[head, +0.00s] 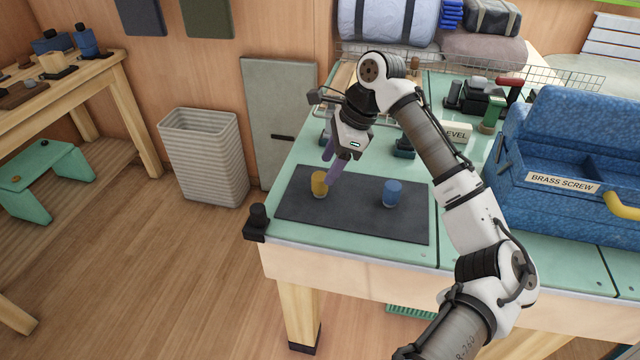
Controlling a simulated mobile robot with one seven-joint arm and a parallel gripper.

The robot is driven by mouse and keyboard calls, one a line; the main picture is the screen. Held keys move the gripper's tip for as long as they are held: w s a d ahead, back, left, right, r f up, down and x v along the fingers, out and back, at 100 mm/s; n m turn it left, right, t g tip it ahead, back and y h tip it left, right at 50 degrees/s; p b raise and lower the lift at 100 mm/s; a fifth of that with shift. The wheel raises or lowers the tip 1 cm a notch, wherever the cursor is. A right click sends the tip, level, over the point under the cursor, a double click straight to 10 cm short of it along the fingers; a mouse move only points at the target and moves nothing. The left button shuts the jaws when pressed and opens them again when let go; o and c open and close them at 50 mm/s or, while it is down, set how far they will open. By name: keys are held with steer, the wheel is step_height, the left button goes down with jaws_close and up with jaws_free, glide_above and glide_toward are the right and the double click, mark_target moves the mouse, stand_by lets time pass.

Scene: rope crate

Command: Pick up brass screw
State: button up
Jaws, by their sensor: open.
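A small brass-yellow cylinder (319,187) stands upright on the left part of a dark mat (352,222). It is the only brass-coloured piece on the mat; I cannot make out a thread on it. My gripper (332,168) is open, its purple fingers pointing down right beside and above the cylinder in the picture. I cannot tell whether they touch it or are around it. A blue crate (540,205) at the right bears the label "BRASS SCREW" (562,184).
A blue cylinder (391,193) stands on the mat to the right. Dark devices (404,146) and a "LEVEL" label (456,134) are behind. A black post (257,218) sits at the table's front left corner. The mat's front strip is clear.

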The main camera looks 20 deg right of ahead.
mark_target(322, 176)
steer(key=x, duration=0.5)
steer(key=shift+w+a+f+p, duration=0.15)
steer(key=shift+a+f+p, duration=0.1)
steer(key=shift+f+p, duration=0.1)
jaws_close()
steer(key=shift+r, duration=0.15)
